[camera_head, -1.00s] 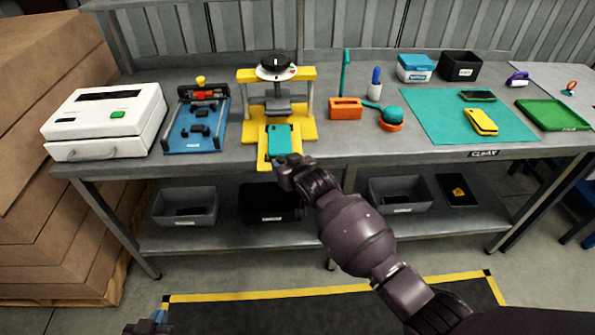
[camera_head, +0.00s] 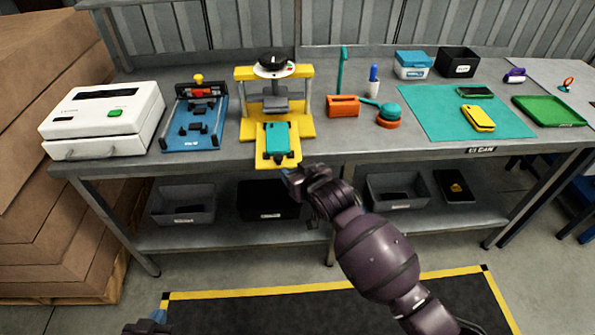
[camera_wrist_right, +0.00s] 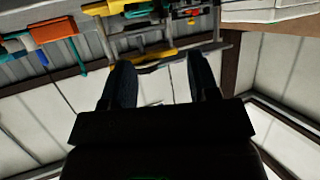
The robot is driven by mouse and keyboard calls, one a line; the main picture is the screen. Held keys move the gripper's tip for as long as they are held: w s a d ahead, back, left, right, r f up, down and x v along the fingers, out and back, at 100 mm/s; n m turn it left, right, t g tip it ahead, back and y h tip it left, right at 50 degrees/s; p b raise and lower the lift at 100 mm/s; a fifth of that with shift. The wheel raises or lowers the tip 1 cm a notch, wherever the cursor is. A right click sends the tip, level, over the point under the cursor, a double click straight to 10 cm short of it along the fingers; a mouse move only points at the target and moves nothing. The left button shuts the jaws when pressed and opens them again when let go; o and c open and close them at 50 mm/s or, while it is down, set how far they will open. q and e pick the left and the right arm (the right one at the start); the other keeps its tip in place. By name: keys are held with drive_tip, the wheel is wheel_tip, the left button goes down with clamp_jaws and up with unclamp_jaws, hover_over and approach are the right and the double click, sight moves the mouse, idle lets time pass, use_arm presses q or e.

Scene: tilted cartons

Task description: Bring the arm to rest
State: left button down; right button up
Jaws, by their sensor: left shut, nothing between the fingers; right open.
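My right gripper (camera_head: 290,178) is in front of the bench edge, just below the yellow press (camera_head: 245,128). In the right wrist view my right gripper (camera_wrist_right: 160,68) shows two dark fingers spread apart with nothing between them. A teal phone-shaped piece (camera_head: 277,139) lies on the yellow tray of the press, apart from the gripper. My left gripper (camera_head: 152,322) shows only partly at the bottom left edge, low over the floor, and is shut and empty.
The grey bench (camera_head: 345,152) holds a white machine (camera_head: 103,120), a blue fixture (camera_head: 192,130), an orange block (camera_head: 342,106) and a teal mat (camera_head: 440,115) with a yellow phone (camera_head: 478,118). Grey bins (camera_head: 183,205) stand on the shelf below. Stacked cartons (camera_head: 50,150) stand left.

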drive_tip(key=s+d+t+h, duration=0.25)
drive_tip(key=s+d, duration=0.35)
drive_tip(key=d, duration=0.4)
drive_tip(key=s+d+f+m+g+h, duration=0.1)
drive_tip(key=s+d+f, duration=0.5)
drive_tip(key=s, duration=0.5)
drive_tip(key=s+d+f+m+g+h, duration=0.2)
drive_tip(key=s+d+f, duration=0.5)
drive_tip(key=s, duration=0.4)
drive_tip(key=shift+d+f+m, duration=0.15)
drive_tip(key=shift+f+m, duration=0.15)
